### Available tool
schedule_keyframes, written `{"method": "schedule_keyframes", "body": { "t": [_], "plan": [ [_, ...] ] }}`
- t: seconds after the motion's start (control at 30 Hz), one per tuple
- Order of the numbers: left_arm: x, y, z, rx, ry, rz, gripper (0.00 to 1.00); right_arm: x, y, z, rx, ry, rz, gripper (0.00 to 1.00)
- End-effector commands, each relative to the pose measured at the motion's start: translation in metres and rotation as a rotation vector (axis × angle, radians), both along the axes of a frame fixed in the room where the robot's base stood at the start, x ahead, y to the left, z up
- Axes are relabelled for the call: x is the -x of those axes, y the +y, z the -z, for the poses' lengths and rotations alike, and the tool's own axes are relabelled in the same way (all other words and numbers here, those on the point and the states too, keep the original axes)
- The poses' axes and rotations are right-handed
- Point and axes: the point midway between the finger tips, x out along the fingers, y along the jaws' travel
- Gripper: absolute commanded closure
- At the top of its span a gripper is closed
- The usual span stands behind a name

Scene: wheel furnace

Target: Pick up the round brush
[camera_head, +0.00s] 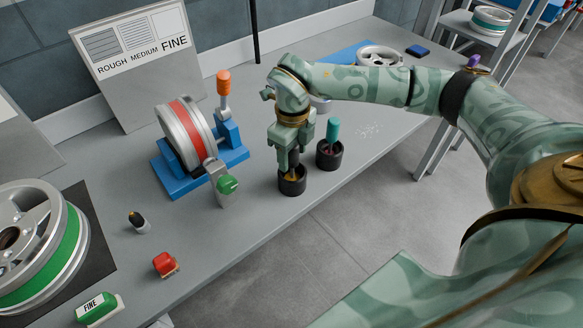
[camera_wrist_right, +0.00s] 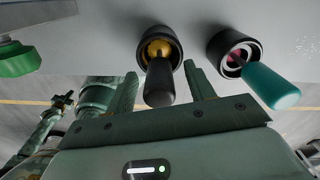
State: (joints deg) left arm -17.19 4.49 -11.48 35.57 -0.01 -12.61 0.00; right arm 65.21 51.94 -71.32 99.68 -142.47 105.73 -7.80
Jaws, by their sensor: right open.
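A black-handled tool with a yellow collar, which looks like the round brush (camera_wrist_right: 158,84), stands in a dark round cup (camera_head: 292,185). Its lower end is hidden in the cup. My right gripper (camera_head: 293,155) points down over this cup. In the right wrist view its two open fingers (camera_wrist_right: 161,84) stand on either side of the black handle with gaps visible. A teal-handled tool (camera_head: 333,130) stands tilted in a second dark cup (camera_head: 329,158) just to the right; its head is also hidden.
A blue stand holds a red-banded wheel (camera_head: 185,133) left of the gripper, with a green-ended clamp (camera_head: 226,184) close by. A red-topped brush (camera_head: 165,264), a green FINE block (camera_head: 99,309) and a green-banded wheel (camera_head: 40,250) lie further left. The bench's front edge is near the cups.

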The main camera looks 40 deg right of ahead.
Motion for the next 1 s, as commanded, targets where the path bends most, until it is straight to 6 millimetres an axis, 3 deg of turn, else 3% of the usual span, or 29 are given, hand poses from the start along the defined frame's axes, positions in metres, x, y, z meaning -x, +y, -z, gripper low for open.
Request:
{"method": "schedule_keyframes", "body": {
  "t": [0.23,0.27,0.4,0.43,0.77,1.0],
  "plan": [
    [0.000,0.001,0.002,-0.001,0.001,-0.001,1.00,0.000,0.000,0.006,-0.001,-0.002,0.001,0.46],
    [0.000,0.001,0.002,-0.001,0.001,0.000,1.00,0.000,0.000,0.006,-0.001,-0.002,0.001,0.52],
    [0.000,0.002,0.002,-0.003,0.001,0.000,1.00,0.000,0.000,0.006,0.000,-0.001,0.001,0.91],
    [0.000,0.002,0.002,-0.003,0.001,-0.001,1.00,0.000,0.000,0.006,0.000,-0.001,0.001,0.95],
    [0.000,0.002,-0.001,-0.002,0.000,0.000,1.00,-0.001,0.000,-0.001,0.000,-0.004,0.000,0.95],
    [-0.005,0.002,-0.015,-0.002,-0.010,0.000,1.00,-0.001,0.000,-0.052,-0.001,-0.008,0.001,0.95]
  ]
}}
